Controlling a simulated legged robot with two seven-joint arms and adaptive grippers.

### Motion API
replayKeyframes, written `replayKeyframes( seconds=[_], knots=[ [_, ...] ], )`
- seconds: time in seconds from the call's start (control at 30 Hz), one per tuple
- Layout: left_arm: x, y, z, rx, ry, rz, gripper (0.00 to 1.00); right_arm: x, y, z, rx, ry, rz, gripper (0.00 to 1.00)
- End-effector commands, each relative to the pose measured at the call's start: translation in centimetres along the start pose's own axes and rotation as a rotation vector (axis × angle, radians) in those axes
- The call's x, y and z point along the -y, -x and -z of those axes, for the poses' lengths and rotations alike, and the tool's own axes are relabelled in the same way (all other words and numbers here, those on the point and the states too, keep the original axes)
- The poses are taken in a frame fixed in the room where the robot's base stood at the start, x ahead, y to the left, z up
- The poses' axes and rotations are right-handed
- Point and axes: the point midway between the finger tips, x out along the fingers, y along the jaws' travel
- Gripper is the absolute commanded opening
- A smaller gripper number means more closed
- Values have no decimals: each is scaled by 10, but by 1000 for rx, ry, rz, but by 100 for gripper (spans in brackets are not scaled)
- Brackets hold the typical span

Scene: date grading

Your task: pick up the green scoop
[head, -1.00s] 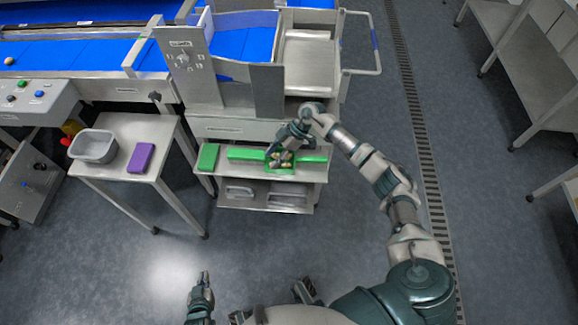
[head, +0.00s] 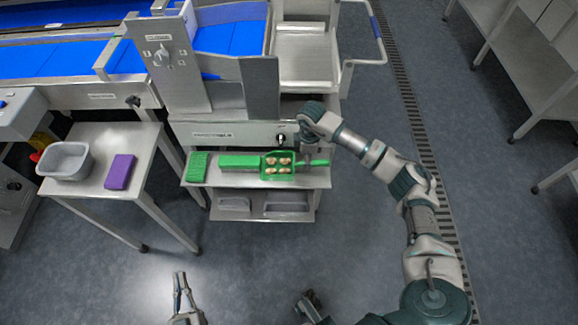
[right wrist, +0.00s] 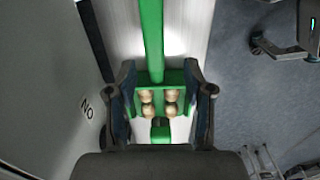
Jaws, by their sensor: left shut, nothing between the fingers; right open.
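The green scoop (head: 279,172) lies on the steel shelf (head: 230,180), its handle (head: 319,162) pointing right. Its pan holds several pale brown dates. In the right wrist view the handle (right wrist: 151,40) runs upward from the pan, with dates between the finger outlines. My right gripper (head: 306,148) is open above the handle's near end, beside the pan; its fingers (right wrist: 160,105) stand on either side in the wrist view. I cannot tell whether they touch the scoop. My left gripper (head: 182,285) is shut and empty, low over the floor, far from the shelf.
A green block (head: 240,161) and a green brush-like pad (head: 196,167) lie left of the scoop. A steel machine (head: 215,90) stands behind the shelf. On the left table are a grey tub (head: 66,160) and a purple block (head: 120,171). The floor in front is clear.

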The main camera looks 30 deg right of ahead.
Motion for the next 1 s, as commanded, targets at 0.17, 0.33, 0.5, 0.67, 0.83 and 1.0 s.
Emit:
replayKeyframes(
  seconds=[0.17, 0.33, 0.5, 0.67, 0.83, 1.0],
  knots=[
    [-2, 0, 9, -78, 5, -4, 0, -2, -12, 0, 0, -1, 1, 52],
    [-5, 4, 29, -250, 17, -9, 0, -6, -35, 0, 2, -1, 4, 52],
    [-6, 12, 48, -386, 27, -13, 0, -6, -52, 0, 0, 0, 1, 52],
    [-7, 14, 55, -426, 29, -14, 0, -6, -53, 0, -1, 0, -2, 52],
    [-7, 14, 55, -425, 29, -14, 0, -6, -53, 1, -1, 0, -2, 50],
    [-7, 12, 53, -422, 28, -14, 0, -6, -53, 0, -1, 0, -1, 7]
  ],
)
